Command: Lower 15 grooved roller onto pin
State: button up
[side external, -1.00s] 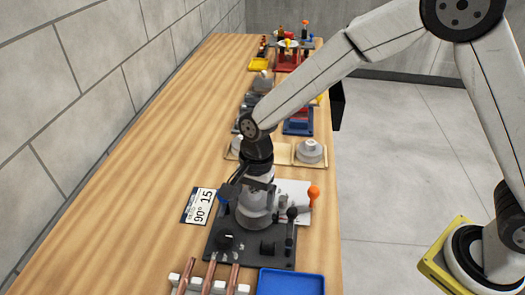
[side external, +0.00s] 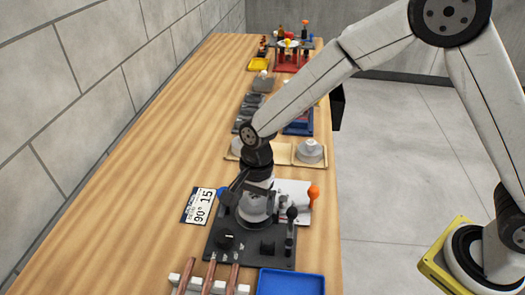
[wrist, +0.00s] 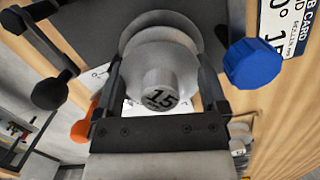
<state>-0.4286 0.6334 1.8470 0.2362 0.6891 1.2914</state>
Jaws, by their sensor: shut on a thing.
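The grey grooved roller marked 15 (wrist: 160,100) is between the two fingers of my gripper (wrist: 160,75) in the wrist view. My gripper is shut on its narrow upper part, and the wider flange shows beyond. In the side view the roller (side external: 254,212) is upright over the dark bender plate (side external: 222,255), low near its surface. The pin is hidden beneath the roller, and I cannot tell whether the roller touches the plate.
A blue knob (wrist: 252,64) is close beside my right finger. A black-knobbed lever (wrist: 48,92) and an orange knob (side external: 313,192) are nearby. Copper tubes (side external: 209,275) and a blue tray (side external: 290,283) are at the front. Another roller (side external: 310,150) sits on a wooden board behind.

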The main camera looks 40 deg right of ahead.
jog(key=shift+f, duration=0.65)
jog(key=o, duration=1.2)
jog(key=shift+w+d+r, duration=0.1)
jog(key=shift+d+r, duration=0.05)
jog(key=shift+r, duration=1.15)
jog(key=shift+w+d+r, duration=0.15)
jog(key=shift+r, duration=1.15)
jog(key=shift+w+d+r, duration=0.1)
jog(key=shift+d+r, duration=0.05)
jog(key=shift+r, duration=1.15)
jog(key=shift+d, duration=0.15)
jog(key=s+d+n+t, duration=0.1)
jog(key=s+d+n, duration=0.3)
jog(key=d, duration=0.2)
jog(key=s+d+n+t+h, duration=0.1)
jog(key=s+d+n, duration=0.2)
jog(key=d, duration=0.4)
jog(key=s+d+n+t, duration=0.1)
jog(key=s+d+n, duration=0.3)
jog(key=d+n, duration=0.1)
jog(key=shift+s+d+f+h, duration=0.1)
jog(key=shift+s+d+h, duration=0.25)
jog(key=shift+d, duration=0.4)
